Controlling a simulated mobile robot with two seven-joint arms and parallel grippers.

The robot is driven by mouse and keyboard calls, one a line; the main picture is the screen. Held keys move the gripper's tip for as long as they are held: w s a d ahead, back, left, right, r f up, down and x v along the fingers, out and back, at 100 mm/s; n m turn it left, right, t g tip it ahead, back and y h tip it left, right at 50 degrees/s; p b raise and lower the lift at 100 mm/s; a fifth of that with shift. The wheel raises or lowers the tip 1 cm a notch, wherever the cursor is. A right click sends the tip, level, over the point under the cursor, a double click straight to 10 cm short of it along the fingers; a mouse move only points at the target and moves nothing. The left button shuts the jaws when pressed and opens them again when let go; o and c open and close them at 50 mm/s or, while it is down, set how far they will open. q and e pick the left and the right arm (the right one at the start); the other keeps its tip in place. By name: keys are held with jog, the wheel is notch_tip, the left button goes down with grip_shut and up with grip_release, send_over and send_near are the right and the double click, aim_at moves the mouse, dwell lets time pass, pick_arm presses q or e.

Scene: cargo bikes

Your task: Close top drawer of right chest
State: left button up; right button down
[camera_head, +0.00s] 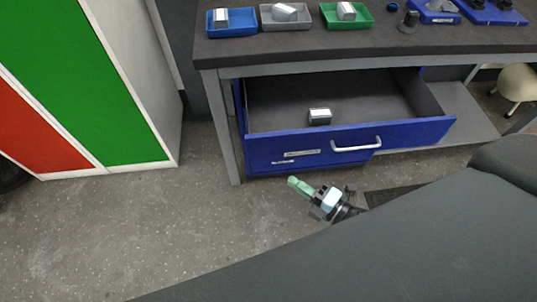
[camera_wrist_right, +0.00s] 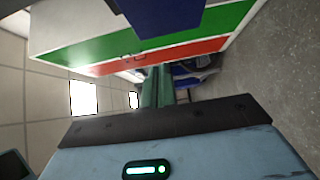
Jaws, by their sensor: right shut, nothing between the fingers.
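The blue top drawer (camera_head: 290,148) of the chest under the workbench is pulled well out, with its grey inside showing. Its front has a white bar handle (camera_head: 357,145). A small grey-and-white block (camera_head: 320,117) lies in the drawer near the front. My right gripper (camera_head: 293,182) has green fingers and is shut and empty, in front of and below the drawer front, left of the handle and apart from it. In the right wrist view the shut fingers (camera_wrist_right: 157,75) point toward the cabinets, and a blue panel (camera_wrist_right: 165,15), likely the drawer, shows at the top. My left gripper is not in view.
The workbench (camera_head: 300,47) carries a blue tray (camera_head: 232,28), a grey tray (camera_head: 268,20) and a green tray (camera_head: 360,20), each holding a block. A bench leg (camera_head: 221,130) stands left of the drawer. A green-and-red cabinet (camera_head: 150,110) stands at left. The floor between is clear.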

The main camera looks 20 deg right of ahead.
send_near(259, 148)
jog(key=a, duration=0.4)
jog(key=w, duration=0.4)
jog(key=shift+d+r+p, duration=0.15)
jog(key=shift+d+p, duration=0.05)
jog(key=shift+p, duration=0.15)
jog(key=shift+w+d, duration=0.15)
jog(key=shift+w, duration=0.3)
jog(key=shift+w, duration=0.1)
